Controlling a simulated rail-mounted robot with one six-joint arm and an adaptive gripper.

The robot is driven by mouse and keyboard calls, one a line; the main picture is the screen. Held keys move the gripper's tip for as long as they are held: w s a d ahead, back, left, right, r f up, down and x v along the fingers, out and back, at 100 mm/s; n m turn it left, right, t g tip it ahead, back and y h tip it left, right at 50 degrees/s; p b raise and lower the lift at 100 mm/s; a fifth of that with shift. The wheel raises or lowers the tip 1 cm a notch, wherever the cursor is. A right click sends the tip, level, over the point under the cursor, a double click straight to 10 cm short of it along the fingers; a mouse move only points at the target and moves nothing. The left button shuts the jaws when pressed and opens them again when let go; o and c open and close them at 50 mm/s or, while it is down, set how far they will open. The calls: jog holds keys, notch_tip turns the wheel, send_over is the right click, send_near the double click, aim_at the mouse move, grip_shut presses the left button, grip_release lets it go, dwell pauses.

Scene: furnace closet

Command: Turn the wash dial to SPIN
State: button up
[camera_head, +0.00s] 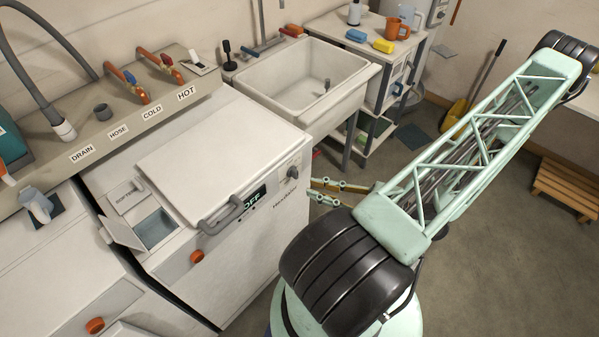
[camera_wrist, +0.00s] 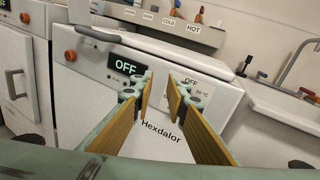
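The white washer (camera_head: 235,255) stands left of my arm, with its lid down. The wash dial (camera_head: 292,172) is a small dark knob at the right end of its front panel. The display (camera_head: 252,198) beside it reads OFF, and it also shows in the wrist view (camera_wrist: 125,67). My gripper (camera_head: 313,189) is open and empty just right of the dial, apart from it in the head view. In the wrist view its fingers (camera_wrist: 161,88) point at the panel, with a gap between them. The dial is not clear there; a label reading OFF and 30 °C shows behind the right finger.
A grey lid handle (camera_head: 222,216) sticks out left of the display. The softener drawer (camera_head: 150,228) is open on the left. A sink (camera_head: 308,78) stands behind the washer. An orange knob (camera_head: 197,257) is on the washer's front.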

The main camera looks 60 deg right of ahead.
aim_at(298, 172)
jog(key=s+d+f+m+h+p, duration=0.1)
jog(key=s+d+f+m+h, duration=0.1)
jog(key=s+f+m+h, duration=0.2)
jog(key=shift+d+f+m+h, duration=0.2)
jog(key=shift+m+h, duration=0.7)
jog(key=shift+h, duration=0.4)
jog(key=shift+r, duration=0.1)
jog(key=shift+x, duration=6.8)
jog(key=shift+r, duration=0.1)
jog(key=shift+c, duration=0.7)
grip_shut()
